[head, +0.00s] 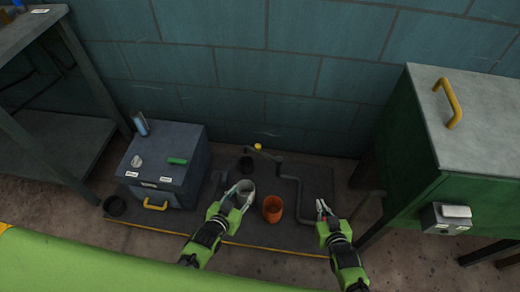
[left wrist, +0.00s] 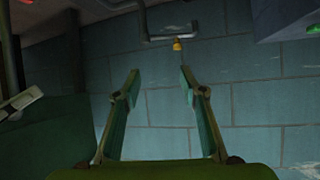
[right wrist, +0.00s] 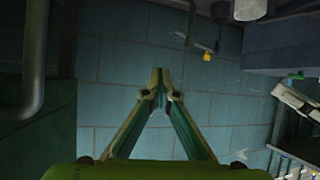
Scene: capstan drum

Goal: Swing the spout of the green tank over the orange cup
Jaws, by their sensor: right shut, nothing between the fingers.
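The green tank (head: 405,150) stands at the right, with a grey lid. A bent grey pipe, the spout (head: 300,195), runs left from it and ends near a yellow knob (head: 257,147), behind the orange cup (head: 272,208). The knob also shows in the left wrist view (left wrist: 177,45) and the right wrist view (right wrist: 207,56). The orange cup stands upright on the dark mat. My left gripper (head: 240,193) is open and empty, left of the orange cup and in front of a grey cup. My right gripper (head: 322,208) is shut and empty, right of the orange cup.
The grey cup (head: 246,186) is partly hidden by my left gripper. A dark cup (head: 246,165) stands behind it. The tiled wall (head: 240,70) closes the back.

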